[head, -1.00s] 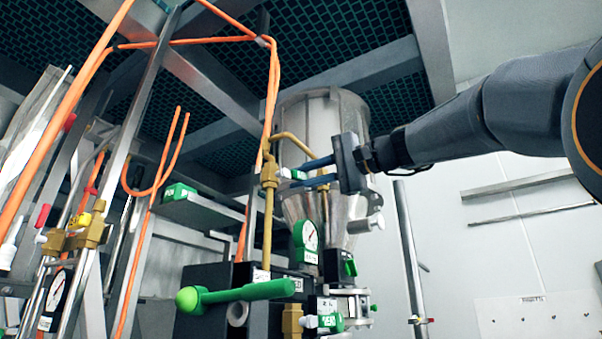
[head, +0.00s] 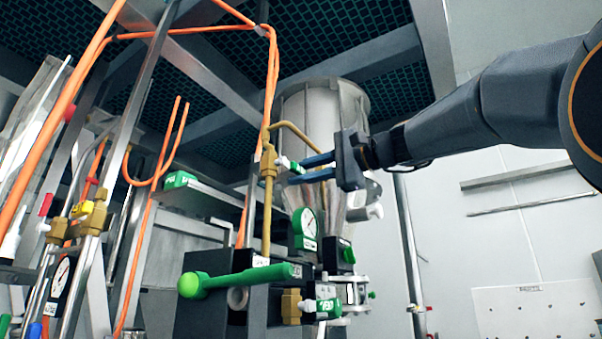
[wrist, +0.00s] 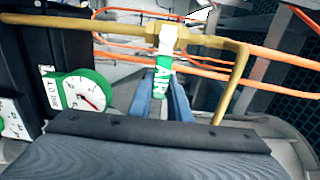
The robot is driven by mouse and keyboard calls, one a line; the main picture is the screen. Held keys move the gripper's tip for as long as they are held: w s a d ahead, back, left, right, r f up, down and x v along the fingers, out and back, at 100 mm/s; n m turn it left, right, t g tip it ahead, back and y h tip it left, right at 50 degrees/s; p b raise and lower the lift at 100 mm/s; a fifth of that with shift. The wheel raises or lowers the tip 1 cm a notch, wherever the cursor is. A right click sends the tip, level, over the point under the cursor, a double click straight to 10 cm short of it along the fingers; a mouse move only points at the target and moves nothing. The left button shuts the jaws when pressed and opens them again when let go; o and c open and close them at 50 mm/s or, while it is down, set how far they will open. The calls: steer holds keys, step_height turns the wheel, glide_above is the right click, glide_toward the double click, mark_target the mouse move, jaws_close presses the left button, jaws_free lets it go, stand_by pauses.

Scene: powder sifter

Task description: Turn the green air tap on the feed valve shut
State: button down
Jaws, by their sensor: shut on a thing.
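The green air tap is a small handle, white near the brass valve and green at its end. It sticks out to the right of the brass feed valve (head: 268,164) in the head view. In the wrist view the tap (wrist: 162,79) reads AIR and sits square to the brass pipe (wrist: 90,23). My gripper (head: 297,172) has its two blue fingers on either side of the handle. The wrist view shows my gripper (wrist: 162,92) shut on the green end, which the fingers partly hide.
A round gauge (head: 304,222), a large green lever (head: 240,280) and another green-handled valve (head: 322,306) are below. Orange hoses (head: 271,85) hang close to the brass valve. Free room lies right of the hopper.

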steer(key=c, duration=1.6)
jaws_free()
steer(key=shift+c, duration=0.2)
steer(key=shift+d, duration=0.15)
steer(key=b+v, duration=0.3)
steer(key=v, duration=0.4)
steer(key=shift+s+d, duration=0.2)
steer(key=shift+d, duration=0.05)
steer(key=shift+d, duration=0.1)
